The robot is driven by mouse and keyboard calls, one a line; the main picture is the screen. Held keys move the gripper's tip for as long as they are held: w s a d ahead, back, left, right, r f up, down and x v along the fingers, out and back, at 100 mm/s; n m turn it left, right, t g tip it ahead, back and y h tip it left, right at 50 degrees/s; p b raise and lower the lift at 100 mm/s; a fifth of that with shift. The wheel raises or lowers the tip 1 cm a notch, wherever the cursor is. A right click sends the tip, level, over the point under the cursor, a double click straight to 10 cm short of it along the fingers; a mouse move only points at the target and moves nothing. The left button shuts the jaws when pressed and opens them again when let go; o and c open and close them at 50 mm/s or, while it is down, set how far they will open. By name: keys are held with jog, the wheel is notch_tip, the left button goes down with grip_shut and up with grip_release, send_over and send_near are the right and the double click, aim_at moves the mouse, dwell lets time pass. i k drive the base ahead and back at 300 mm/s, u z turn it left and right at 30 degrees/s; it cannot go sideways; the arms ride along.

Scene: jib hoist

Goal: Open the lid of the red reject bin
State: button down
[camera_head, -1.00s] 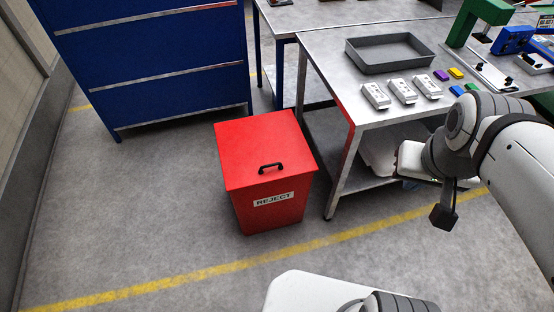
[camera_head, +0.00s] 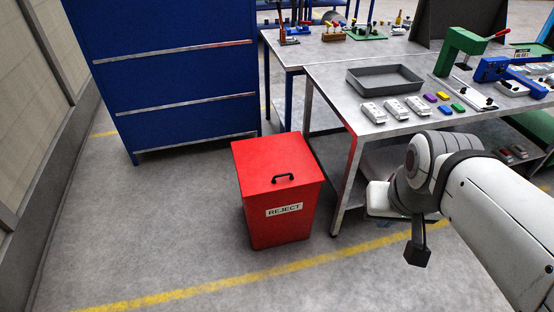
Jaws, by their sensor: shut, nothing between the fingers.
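The red reject bin (camera_head: 277,195) stands on the floor in the middle of the head view, left of the workbench. Its flat red lid (camera_head: 262,160) is closed, with a black bar handle (camera_head: 283,178) near the front edge. A white REJECT label (camera_head: 284,209) is on the front face. My gripper (camera_head: 416,254), dark and small, hangs below my wrist at the right, well apart from the bin and lid. It is shut and empty. My arm hides part of the bench's underside.
The steel workbench (camera_head: 345,106) at right carries a grey tray (camera_head: 384,90) and several white parts. A blue cabinet (camera_head: 165,75) stands behind left, close to the bin. Floor is clear in front and left of the bin, with a yellow line (camera_head: 215,288) crossing it.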

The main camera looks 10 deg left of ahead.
aim_at(272, 164)
jog(key=u, duration=1.15)
jog(key=i, duration=1)
